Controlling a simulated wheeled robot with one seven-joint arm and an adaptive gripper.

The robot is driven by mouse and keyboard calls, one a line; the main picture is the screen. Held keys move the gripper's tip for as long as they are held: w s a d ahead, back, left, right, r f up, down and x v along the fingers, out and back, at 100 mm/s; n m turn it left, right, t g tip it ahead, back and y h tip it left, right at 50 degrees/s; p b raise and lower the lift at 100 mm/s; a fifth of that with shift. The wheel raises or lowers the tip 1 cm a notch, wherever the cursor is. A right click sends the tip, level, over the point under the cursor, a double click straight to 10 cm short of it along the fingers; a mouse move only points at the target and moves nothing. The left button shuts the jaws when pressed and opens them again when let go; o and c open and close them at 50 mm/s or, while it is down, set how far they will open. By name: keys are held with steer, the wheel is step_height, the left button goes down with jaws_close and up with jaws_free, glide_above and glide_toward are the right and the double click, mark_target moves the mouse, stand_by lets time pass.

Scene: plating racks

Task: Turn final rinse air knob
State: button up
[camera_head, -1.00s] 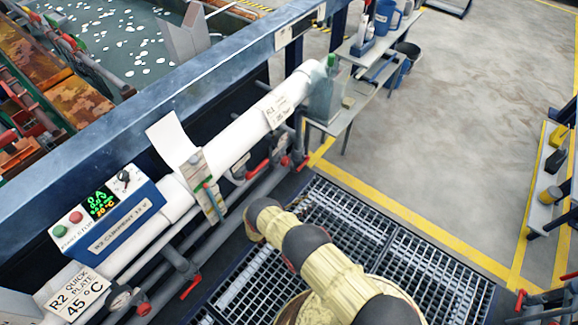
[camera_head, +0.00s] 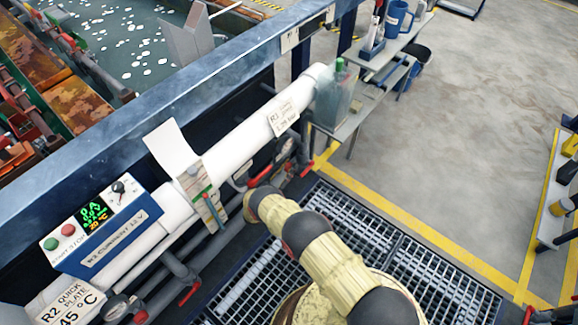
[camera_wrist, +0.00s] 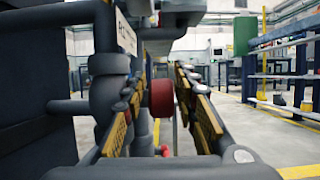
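A round red knob (camera_wrist: 161,98) shows in the wrist view, between the two yellow-padded fingers of my gripper (camera_wrist: 163,84). The fingers are apart, with gaps visible beside the knob. I cannot tell how far the fingertips reach around it. No readable label marks it as the final rinse air knob. In the head view my arm reaches to the pipework beside the blue tank wall, and the gripper itself is hidden there. A red handle (camera_head: 261,171) lies just above the arm's end.
A control box (camera_head: 110,238) and white pipe (camera_head: 235,139) run along the tank wall (camera_head: 150,105). A green-capped bottle (camera_head: 337,90) stands on a small shelf. Other red valve handles (camera_head: 190,292) sit low. Grating (camera_head: 370,240) lies below; the floor (camera_head: 450,110) at right is clear.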

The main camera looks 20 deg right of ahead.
steer(key=shift+w+d+r, duration=0.1)
steer(key=shift+w+d, duration=0.05)
steer(key=shift+d, duration=0.1)
steer(key=shift+c, duration=0.5)
jaws_close()
